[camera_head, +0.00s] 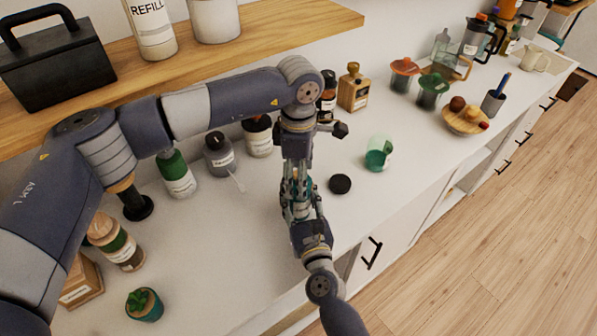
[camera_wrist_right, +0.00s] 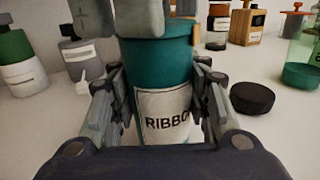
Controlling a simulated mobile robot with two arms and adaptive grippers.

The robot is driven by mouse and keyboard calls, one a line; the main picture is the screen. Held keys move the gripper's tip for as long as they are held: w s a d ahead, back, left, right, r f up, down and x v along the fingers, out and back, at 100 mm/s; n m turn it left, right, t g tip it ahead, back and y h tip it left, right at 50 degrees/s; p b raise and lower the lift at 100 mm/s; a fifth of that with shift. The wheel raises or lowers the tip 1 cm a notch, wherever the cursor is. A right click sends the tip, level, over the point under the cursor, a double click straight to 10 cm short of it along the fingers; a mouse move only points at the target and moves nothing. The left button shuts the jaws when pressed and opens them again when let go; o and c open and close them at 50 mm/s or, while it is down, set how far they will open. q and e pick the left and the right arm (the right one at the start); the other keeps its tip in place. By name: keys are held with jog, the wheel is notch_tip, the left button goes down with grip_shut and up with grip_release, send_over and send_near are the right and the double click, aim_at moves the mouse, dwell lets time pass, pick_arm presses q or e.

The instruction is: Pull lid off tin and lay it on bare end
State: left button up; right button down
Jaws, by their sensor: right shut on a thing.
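The teal tin (camera_wrist_right: 155,72) stands upright in the right wrist view, with a white label reading "RIBBO" and the rest cut off. Its teal lid (camera_wrist_right: 180,31) shows at the top, partly hidden. My right gripper (camera_head: 303,213) is shut on the tin's body, one finger at each side. My left gripper (camera_head: 298,180) points down from above at the lid. Its grey fingers cover part of the lid in the wrist view, and whether they grip it is unclear. In the head view the two grippers hide most of the tin.
A black disc (camera_head: 340,184) lies just right of the tin, with a green glass (camera_head: 378,153) beyond. Bottles and jars (camera_head: 219,155) stand behind to the left. The white counter (camera_head: 225,240) is bare in front to the left.

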pick_arm(q)
jog(key=c, duration=0.7)
jog(key=shift+r, duration=0.3)
jog(key=shift+r, duration=0.95)
jog(key=shift+r, duration=2.05)
pick_arm(e)
jog(key=c, duration=0.8)
grip_release()
jog(key=shift+s, duration=0.1)
